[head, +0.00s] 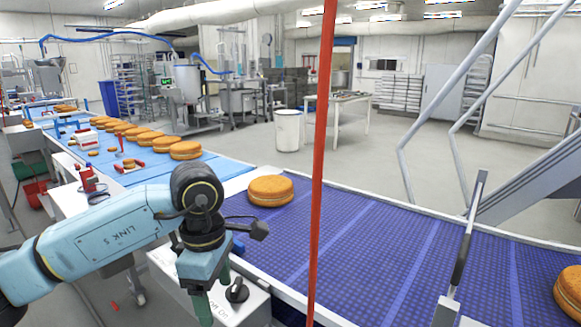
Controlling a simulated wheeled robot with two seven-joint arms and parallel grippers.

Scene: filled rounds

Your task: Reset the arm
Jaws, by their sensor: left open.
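My left arm (110,232) comes in from the left, pale blue with dark joints, and bends down at the wrist. My left gripper (212,300) hangs downward, open, with greenish fingers beside the near edge of the conveyor. I see nothing held between the fingers, though their tips are partly cut off or hard to make out. A filled orange-brown round (270,190) lies on the purple-blue belt (370,235) beyond the gripper, apart from it. Another round (570,290) is cut off at the right edge. My right gripper is not in view.
A red upright pole (322,130) crosses the view right of my wrist. A control box with a black knob (237,290) is close to the gripper. A metal bracket (462,250) stands at the right. Several rounds (150,139) line the farther belt.

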